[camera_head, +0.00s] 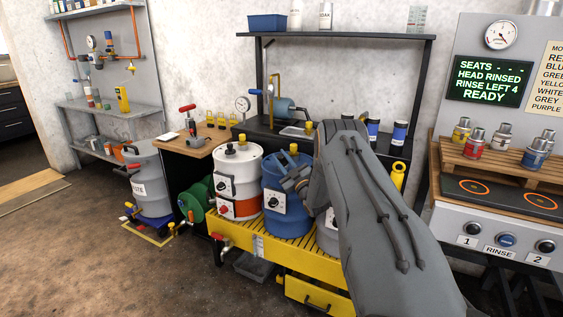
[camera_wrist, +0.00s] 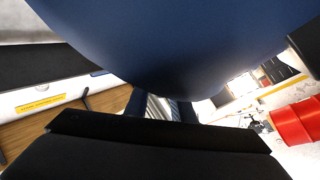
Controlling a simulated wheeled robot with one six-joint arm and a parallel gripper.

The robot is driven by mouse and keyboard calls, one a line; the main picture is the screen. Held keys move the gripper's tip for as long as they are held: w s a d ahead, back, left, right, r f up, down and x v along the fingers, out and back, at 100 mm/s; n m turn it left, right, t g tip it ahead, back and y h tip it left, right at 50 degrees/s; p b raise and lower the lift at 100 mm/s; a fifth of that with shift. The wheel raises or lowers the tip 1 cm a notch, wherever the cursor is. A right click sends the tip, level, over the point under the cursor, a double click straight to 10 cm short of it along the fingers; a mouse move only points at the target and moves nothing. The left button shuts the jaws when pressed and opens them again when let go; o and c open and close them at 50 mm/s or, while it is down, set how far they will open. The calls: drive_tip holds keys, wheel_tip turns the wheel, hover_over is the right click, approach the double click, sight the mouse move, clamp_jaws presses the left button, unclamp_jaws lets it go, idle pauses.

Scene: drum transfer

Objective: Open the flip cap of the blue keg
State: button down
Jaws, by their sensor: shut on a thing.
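The blue keg (camera_head: 288,222) stands on the yellow bench between a white keg and a grey one. It has a white plate with a black knob on its front and a small yellow piece on top. My gripper (camera_head: 291,183) is at the keg's upper front right side, shut on some part of it. The part between the fingers is hidden. I cannot make out the flip cap. In the wrist view a large dark blue curved surface (camera_wrist: 170,40) fills the top, and my gripper (camera_wrist: 168,108) shows only partly below it.
The white keg (camera_head: 237,166) with an orange band stands close on the left. The grey keg on the right is mostly hidden by my arm. The yellow bench (camera_head: 240,236) carries them. A dark shelf (camera_head: 337,36) stands behind. Open floor lies at the front left.

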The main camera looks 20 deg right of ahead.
idle(0.4)
drive_tip(key=c, duration=1.5)
unclamp_jaws()
drive_tip(key=shift+v, duration=3.9)
